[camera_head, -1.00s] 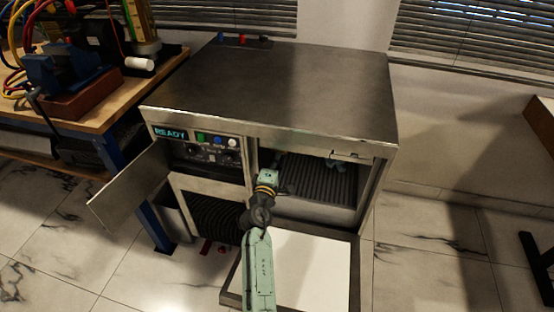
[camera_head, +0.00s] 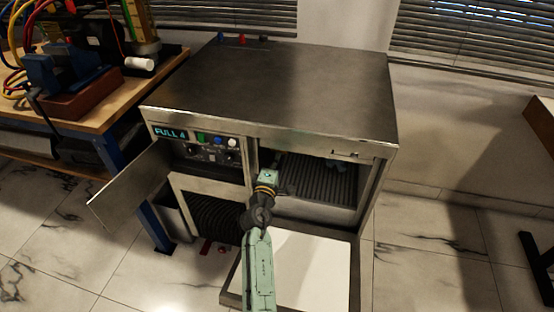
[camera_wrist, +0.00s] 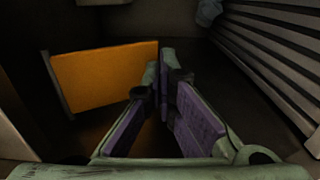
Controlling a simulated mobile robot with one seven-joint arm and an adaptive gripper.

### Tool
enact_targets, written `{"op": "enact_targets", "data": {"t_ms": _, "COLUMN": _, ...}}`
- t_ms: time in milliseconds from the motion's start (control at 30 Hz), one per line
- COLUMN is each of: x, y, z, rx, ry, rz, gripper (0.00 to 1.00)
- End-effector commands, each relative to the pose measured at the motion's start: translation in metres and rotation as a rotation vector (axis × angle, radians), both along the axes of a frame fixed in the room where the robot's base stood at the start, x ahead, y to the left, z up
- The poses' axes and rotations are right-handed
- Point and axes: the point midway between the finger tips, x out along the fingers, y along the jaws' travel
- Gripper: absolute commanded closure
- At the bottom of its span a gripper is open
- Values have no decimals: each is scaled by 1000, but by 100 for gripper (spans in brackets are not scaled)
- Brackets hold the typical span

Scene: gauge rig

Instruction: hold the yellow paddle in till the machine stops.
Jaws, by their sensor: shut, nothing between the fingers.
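The yellow paddle (camera_wrist: 105,76), a flat orange-yellow plate with a dark post at its left end, shows in the wrist view inside the machine. My gripper (camera_wrist: 165,62) is shut and empty, its purple-padded fingers together. The fingertips are at the paddle's right edge; I cannot tell for sure whether they press on it. In the head view my arm reaches into the open front of the steel machine (camera_head: 290,90), and the fingers and paddle are hidden there. The machine's display (camera_head: 171,133) reads "FULL 4".
A ribbed dark surface (camera_head: 318,174) lies inside the bay, also at the right of the wrist view. A lowered door (camera_head: 352,270) with a white panel is below my arm. An open door (camera_head: 130,187) sticks out left. A cluttered workbench (camera_head: 125,105) stands left.

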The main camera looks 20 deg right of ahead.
Motion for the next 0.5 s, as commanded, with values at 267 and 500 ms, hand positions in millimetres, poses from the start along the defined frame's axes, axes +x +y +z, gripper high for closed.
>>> {"op": "enact_targets", "data": {"t_ms": 267, "x": -24, "y": 17, "z": -1, "rx": -1, "ry": 2, "rz": 2, "gripper": 100}}
{"op": "enact_targets", "data": {"t_ms": 500, "x": -68, "y": 46, "z": -1, "rx": 1, "ry": 3, "rz": 2, "gripper": 100}}
